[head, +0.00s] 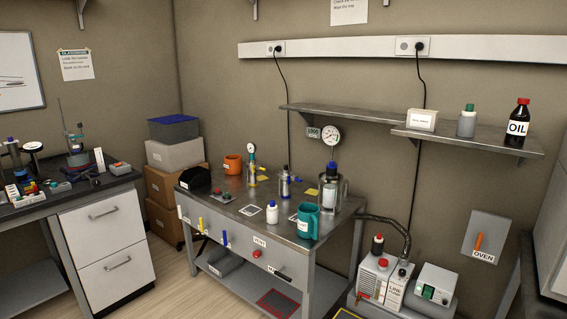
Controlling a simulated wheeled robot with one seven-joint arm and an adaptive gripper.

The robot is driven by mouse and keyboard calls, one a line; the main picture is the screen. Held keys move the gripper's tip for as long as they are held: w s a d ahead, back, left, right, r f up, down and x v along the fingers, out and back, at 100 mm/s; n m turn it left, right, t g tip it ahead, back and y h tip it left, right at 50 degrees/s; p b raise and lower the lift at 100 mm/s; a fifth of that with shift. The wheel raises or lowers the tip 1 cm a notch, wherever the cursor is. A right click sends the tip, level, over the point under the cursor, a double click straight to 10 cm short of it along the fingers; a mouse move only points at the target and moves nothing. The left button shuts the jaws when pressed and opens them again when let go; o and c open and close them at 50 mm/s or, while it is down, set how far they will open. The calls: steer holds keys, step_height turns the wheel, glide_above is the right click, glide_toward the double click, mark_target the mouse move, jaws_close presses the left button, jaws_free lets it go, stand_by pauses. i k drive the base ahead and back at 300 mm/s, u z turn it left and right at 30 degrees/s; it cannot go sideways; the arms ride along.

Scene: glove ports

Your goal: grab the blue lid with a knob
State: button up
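No lid with a clear knob can be made out for certain at this size. A small dark blue top (331,168) shows on the glass and metal vessel (330,194) at the right of the grey bench. My gripper is not in view.
A pump (380,278) stands at right. Floor (178,285) is clear between benches.

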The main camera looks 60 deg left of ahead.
mark_target(331, 165)
steer(key=u, duration=1)
steer(key=i, duration=0.9)
steer(key=u, duration=1.1)
steer(key=i, duration=1.15)
steer(key=u, duration=0.2)
